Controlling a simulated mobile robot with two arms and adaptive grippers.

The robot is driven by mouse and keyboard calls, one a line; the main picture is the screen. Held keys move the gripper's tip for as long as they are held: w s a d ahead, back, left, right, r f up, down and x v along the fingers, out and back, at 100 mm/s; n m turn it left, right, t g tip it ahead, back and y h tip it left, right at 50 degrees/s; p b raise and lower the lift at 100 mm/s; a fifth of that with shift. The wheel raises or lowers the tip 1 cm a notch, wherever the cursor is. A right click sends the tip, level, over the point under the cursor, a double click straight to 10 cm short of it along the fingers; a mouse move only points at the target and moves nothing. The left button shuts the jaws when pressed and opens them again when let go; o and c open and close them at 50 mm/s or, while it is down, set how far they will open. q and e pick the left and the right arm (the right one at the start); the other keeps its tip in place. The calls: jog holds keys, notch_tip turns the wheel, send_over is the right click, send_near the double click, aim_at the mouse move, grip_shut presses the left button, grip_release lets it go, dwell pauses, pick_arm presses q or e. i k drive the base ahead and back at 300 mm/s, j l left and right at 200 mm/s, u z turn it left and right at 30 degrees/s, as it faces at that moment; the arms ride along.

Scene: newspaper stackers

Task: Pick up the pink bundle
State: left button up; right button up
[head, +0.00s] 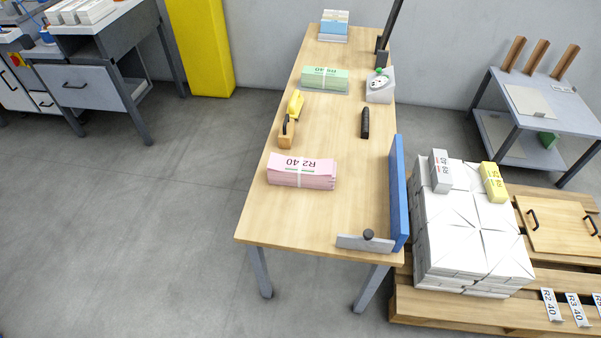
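The pink bundle (301,172) lies on the wooden table (325,220), near the left edge of its front half. It has a pale band around its middle and "R2 40" printed on top, upside down in the picture. Nothing touches it that I can see. Neither of my grippers shows in the head view.
A green bundle (325,78), a yellow-handled tool (292,115), a black object (365,122) and a blue upright board (398,190) are on the table. A pallet with white stacks (475,225) stands right. The floor left of the table is clear.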

aim_at(302, 172)
jog(key=j+z, duration=0.7)
jog(key=z, duration=0.2)
jog(key=k+j+z, duration=0.1)
jog(key=j+z, duration=0.2)
jog(key=z, duration=0.15)
